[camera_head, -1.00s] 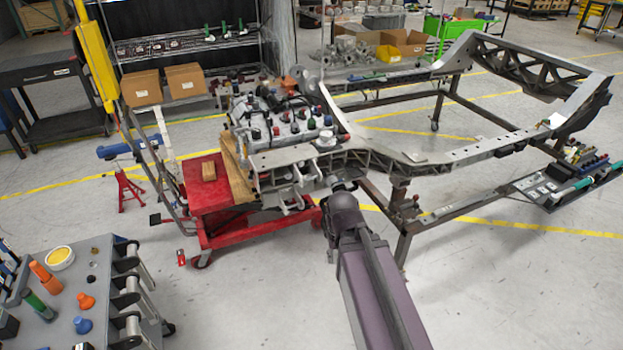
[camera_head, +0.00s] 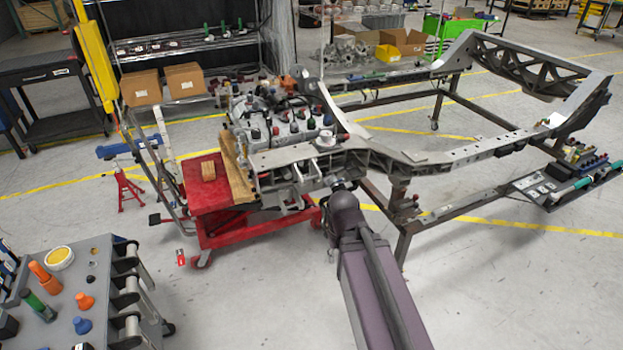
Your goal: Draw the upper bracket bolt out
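The grey chassis frame (camera_head: 480,152) stands on dark legs across the middle and right. Its near left end carries a bracket area (camera_head: 305,172) with several lugs and plates. The upper bracket bolt cannot be made out at this size. My purple-grey arm reaches up from the bottom, and its end meets the near side of the frame, just right of the bracket area. My gripper (camera_head: 340,185) is small and mostly hidden behind my own wrist, so its fingers and anything between them cannot be seen.
A red lift cart (camera_head: 222,228) with a wooden block (camera_head: 208,170) stands under the frame's left end. An engine-like unit (camera_head: 285,125) sits behind the bracket. A grey tool cart (camera_head: 60,325) is at lower left. A tray of parts (camera_head: 565,185) is at right. Floor at lower right is clear.

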